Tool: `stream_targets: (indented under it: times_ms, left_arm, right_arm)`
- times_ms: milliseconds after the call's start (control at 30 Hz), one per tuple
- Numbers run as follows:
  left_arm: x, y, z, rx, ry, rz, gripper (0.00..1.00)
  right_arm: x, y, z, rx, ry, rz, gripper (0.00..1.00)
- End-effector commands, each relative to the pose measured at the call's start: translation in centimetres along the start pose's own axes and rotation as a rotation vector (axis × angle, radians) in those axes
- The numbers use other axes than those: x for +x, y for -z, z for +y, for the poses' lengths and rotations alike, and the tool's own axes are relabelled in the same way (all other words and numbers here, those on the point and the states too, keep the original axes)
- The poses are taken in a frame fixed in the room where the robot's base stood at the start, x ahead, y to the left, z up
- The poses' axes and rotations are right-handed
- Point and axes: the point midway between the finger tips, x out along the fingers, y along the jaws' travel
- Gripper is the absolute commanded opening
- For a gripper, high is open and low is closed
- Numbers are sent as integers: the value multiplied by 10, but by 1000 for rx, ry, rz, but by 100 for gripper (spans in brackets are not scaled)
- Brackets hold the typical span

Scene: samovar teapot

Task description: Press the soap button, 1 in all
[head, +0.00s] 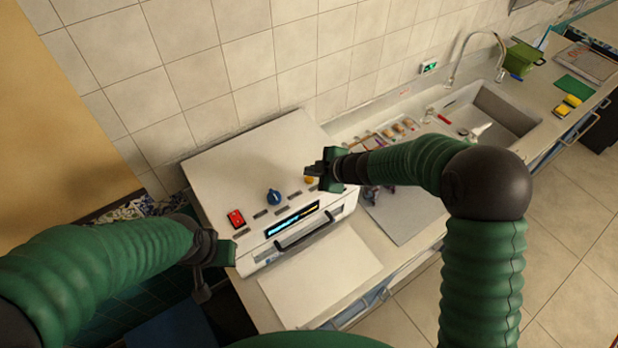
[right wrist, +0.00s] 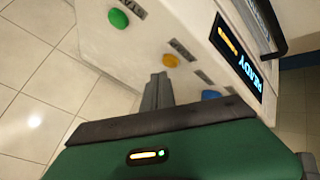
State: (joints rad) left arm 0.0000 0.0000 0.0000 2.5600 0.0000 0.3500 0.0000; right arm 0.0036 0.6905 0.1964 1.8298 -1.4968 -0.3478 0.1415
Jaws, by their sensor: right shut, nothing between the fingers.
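The white machine (head: 240,160) has a row of coloured controls on its top. A yellow button (head: 309,180) is beside my right gripper (head: 311,170); it also shows in the right wrist view (right wrist: 170,61). A green button (right wrist: 118,18) and a blue knob (right wrist: 211,94) flank it. The labels are too blurred to tell which is soap. My right gripper is shut and empty, its tips close to the yellow button; I cannot tell if they touch. My left gripper (head: 226,252) is by the machine's left front corner; its jaw state is unclear.
A red switch (head: 235,218) sits at the left of the control row. A lit display (head: 292,218), reading "READY" in the wrist view, and a dark handle (head: 302,231) are at the front. The sink (head: 495,112) and counter items lie right.

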Motion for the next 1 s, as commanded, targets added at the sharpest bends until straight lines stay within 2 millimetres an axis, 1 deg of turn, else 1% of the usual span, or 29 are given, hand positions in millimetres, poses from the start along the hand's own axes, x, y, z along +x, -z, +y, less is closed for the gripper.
stream_targets:
  times_ms: [267,500,1000]
  left_arm:
    - [0,0,0,0,0,0,0]
    - [4,-1,0,0,0,0,0]
    - [5,-1,0,0,0,0,0]
  right_arm:
    - [0,0,0,0,0,0,0]
    - [5,-4,-5,-1,1,0,0]
    - [6,-5,-6,0,0,0,0]
